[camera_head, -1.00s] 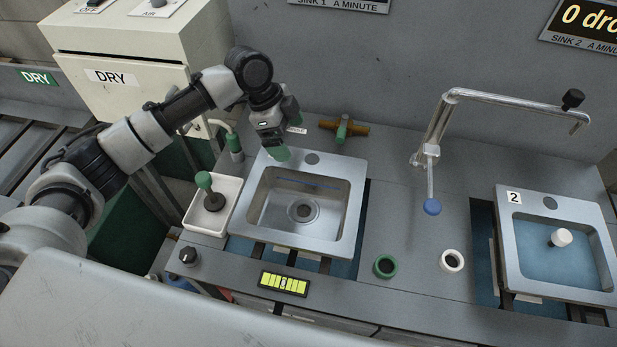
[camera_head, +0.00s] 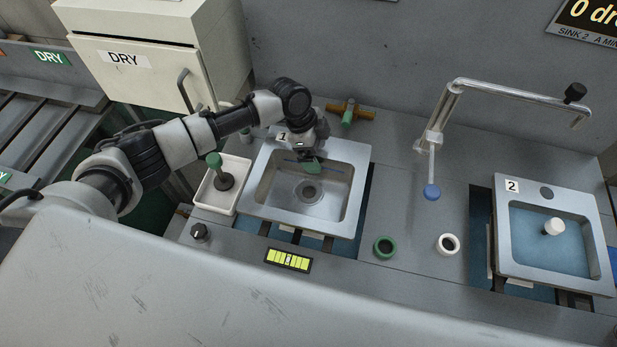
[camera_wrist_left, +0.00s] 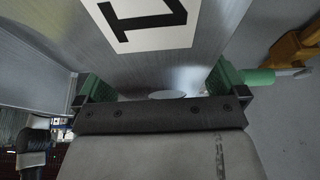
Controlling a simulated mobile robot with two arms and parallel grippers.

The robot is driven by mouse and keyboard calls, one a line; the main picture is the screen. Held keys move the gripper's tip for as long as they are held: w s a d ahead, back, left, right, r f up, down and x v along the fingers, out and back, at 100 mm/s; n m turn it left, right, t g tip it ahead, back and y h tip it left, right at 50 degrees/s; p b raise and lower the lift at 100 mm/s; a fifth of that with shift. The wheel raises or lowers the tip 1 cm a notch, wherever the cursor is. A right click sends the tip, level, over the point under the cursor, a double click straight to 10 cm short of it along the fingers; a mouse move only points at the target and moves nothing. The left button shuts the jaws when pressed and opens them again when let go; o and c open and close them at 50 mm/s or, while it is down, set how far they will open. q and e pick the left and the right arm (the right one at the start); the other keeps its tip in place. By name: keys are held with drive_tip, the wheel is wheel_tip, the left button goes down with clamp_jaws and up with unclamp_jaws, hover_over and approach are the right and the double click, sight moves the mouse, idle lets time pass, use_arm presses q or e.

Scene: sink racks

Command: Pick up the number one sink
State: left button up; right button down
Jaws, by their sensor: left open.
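The number one sink (camera_head: 352,190) is a square steel basin set in the counter, with a round drain in its floor. Its "1" label (camera_head: 283,136) shows at the back left rim, and large in the left wrist view (camera_wrist_left: 150,22). My left gripper (camera_head: 310,166) is over the back part of this sink. In the left wrist view its green fingertips (camera_wrist_left: 162,88) are wide apart with the sink's steel surface beyond them and nothing held. Whether the fingers touch the rim cannot be told. My right gripper is not in view.
A white tray with a green-handled plunger (camera_head: 215,160) stands left of the sink. A brass valve (camera_head: 348,112) is behind it. Green (camera_head: 384,247) and white (camera_head: 447,243) rings lie on the counter.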

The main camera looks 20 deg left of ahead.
use_arm(q)
drive_tip(key=shift+f, duration=0.3)
idle(0.5)
drive_tip(key=c, duration=1.6)
drive_tip(key=shift+w+r, duration=0.1)
drive_tip(key=shift+c, duration=0.5)
drive_tip(key=shift+r, duration=0.1)
